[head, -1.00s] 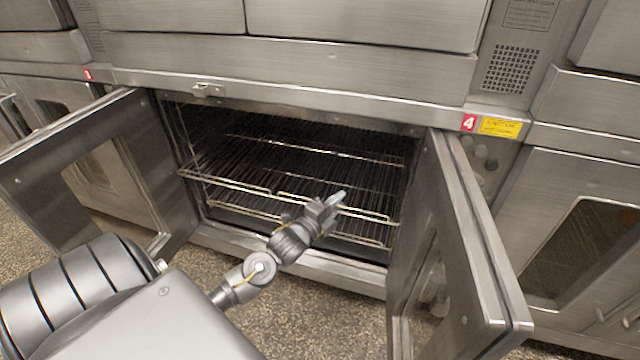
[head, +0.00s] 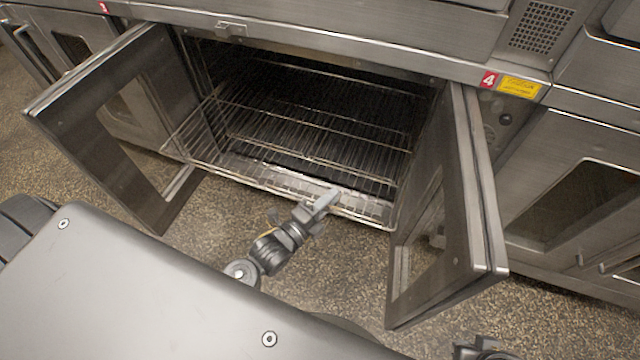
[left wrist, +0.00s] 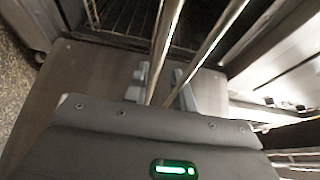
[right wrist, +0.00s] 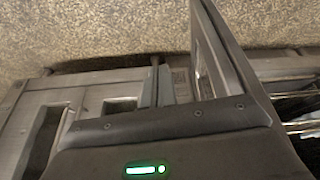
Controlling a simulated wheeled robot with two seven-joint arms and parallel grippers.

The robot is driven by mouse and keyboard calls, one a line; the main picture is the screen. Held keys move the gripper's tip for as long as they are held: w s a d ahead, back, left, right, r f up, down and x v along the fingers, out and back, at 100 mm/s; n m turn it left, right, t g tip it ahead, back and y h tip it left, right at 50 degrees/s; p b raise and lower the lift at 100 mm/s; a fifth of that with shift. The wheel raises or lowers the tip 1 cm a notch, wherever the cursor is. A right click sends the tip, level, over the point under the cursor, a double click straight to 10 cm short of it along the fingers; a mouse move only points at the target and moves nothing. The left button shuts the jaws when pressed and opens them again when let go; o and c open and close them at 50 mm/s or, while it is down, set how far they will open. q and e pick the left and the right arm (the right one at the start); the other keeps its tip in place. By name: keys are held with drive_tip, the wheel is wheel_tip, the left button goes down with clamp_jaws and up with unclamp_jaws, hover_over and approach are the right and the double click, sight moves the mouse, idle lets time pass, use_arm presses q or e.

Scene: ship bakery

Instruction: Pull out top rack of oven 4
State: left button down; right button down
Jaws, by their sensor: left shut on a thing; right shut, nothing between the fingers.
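Oven 4, marked by a red label (head: 488,79), has both doors open. Its top wire rack (head: 235,170) stands forward of the opening in the head view, its front edge over the floor between the doors. My left gripper (head: 328,202) is at the rack's front edge, right of its middle, and is shut on it. In the left wrist view two metal rods of the rack (left wrist: 165,55) run by the fingers (left wrist: 160,88). My right gripper (head: 482,352) is low at the bottom edge of the head view, shut and empty; its fingers (right wrist: 152,88) also show in the right wrist view.
The left door (head: 110,130) and right door (head: 445,210) stand open on either side of the rack. The oven cavity (head: 300,80) is dark. Speckled floor (head: 330,270) is clear in front. A neighbouring oven (head: 580,190) stands at the right.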

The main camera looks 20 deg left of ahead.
use_arm(q)
drive_tip(key=shift+s+f, duration=0.1)
drive_tip(key=shift+s, duration=0.35)
use_arm(e)
drive_tip(key=shift+s+d+f+g, duration=0.1)
drive_tip(key=shift+s+g, duration=0.3)
drive_tip(key=shift+s, duration=0.05)
use_arm(q)
drive_tip(key=c, duration=1.1)
unclamp_jaws()
drive_tip(key=shift+c, duration=0.2)
drive_tip(key=shift+s+a, duration=0.1)
drive_tip(key=shift+s, duration=0.2)
drive_tip(key=p+v, duration=0.1)
drive_tip(key=v, duration=0.9)
use_arm(e)
drive_tip(key=shift+x, duration=1)
drive_tip(key=shift+s, duration=0.15)
